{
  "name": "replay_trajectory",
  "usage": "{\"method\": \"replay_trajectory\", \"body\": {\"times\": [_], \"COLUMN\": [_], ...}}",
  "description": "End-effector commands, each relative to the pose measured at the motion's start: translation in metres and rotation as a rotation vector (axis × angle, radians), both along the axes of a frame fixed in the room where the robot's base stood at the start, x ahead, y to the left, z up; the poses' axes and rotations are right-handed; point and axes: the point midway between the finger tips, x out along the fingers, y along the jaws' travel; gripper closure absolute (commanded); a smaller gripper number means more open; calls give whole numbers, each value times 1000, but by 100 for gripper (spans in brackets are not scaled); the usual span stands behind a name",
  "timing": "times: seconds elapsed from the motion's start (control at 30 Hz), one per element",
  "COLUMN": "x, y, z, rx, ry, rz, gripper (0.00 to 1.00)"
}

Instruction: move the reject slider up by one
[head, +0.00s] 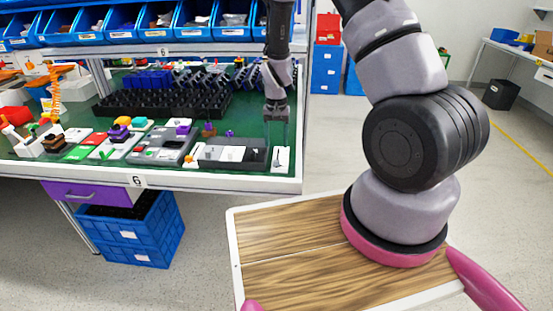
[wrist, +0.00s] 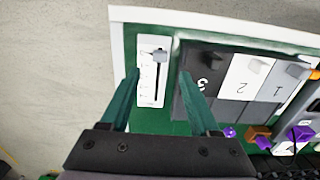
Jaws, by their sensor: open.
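The slider panel (wrist: 148,85) is a narrow white plate with a long slot and small marks beside it. Its grey-blue knob (wrist: 160,55) sits near the top end of the slot in the wrist view. The marks are too small to read surely, and no reject label is legible. In the head view the white panel (head: 282,160) stands at the table's front right corner. My gripper (wrist: 159,75) is open and empty, with its green fingers on either side of the panel in the picture. In the head view my gripper (head: 277,145) points down just behind the panel; contact cannot be judged.
A dark grey unit with numbered white sections (wrist: 237,80) stands close to the right of the slider in the wrist view. More coloured modules (head: 120,135) and a black rack (head: 165,103) fill the table. The table's white edge (head: 230,183) is close by.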

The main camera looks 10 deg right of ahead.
Motion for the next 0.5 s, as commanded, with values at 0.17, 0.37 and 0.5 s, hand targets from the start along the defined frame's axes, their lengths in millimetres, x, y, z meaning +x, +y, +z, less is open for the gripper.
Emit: {"method": "replay_trajectory", "body": {"times": [0.17,0.37,0.5], "x": [-1,0,0], "y": [-1,0,0], "z": [-37,-66,-75], "rx": [-1,0,0], "ry": [4,2,1], "rz": [0,-1,1], "gripper": [38,38,38]}}
